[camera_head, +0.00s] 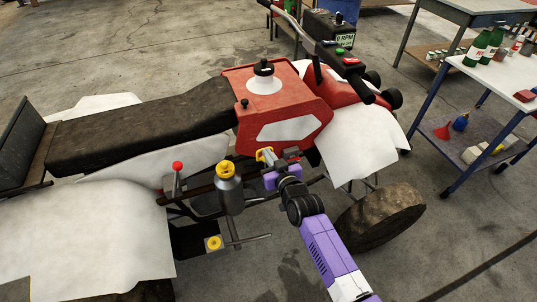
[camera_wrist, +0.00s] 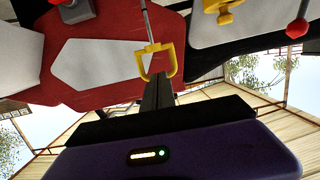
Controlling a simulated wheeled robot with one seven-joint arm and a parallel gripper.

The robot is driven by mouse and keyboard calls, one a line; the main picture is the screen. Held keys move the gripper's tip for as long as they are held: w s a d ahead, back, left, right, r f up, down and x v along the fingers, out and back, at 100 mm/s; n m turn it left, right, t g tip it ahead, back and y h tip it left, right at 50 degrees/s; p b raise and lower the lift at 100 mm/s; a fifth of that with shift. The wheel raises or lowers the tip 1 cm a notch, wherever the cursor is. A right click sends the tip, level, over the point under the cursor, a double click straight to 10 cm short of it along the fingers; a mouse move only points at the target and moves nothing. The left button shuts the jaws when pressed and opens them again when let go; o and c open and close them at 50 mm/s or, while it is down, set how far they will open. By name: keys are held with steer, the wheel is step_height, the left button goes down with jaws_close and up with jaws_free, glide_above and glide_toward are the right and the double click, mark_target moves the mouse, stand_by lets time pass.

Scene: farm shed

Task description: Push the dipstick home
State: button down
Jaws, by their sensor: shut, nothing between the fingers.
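The dipstick's yellow loop handle (camera_head: 265,155) shows beside the red tank of the quad bike, just left of my gripper (camera_head: 279,165). In the wrist view the yellow handle (camera_wrist: 155,62) is in front of my fingers, with a thin metal rod (camera_wrist: 148,22) running from it to the top edge. My gripper (camera_wrist: 160,80) is shut and empty; its dark fingertips are at the handle's open end. I cannot tell whether they touch it. The rod's far end is hidden, so how deep it sits cannot be seen.
A grey canister with a yellow cap (camera_head: 225,170) and a red-knobbed lever (camera_head: 177,166) stand left of my gripper. The red tank (camera_head: 275,105) is above it, the front wheel (camera_head: 382,217) to the right. A blue-legged table (camera_head: 500,75) with bottles stands farther right.

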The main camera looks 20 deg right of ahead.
step_height(320, 180, down, 7)
steer(key=b, duration=0.6)
steer(key=shift+f, duration=0.2)
steer(key=shift+r, duration=0.1)
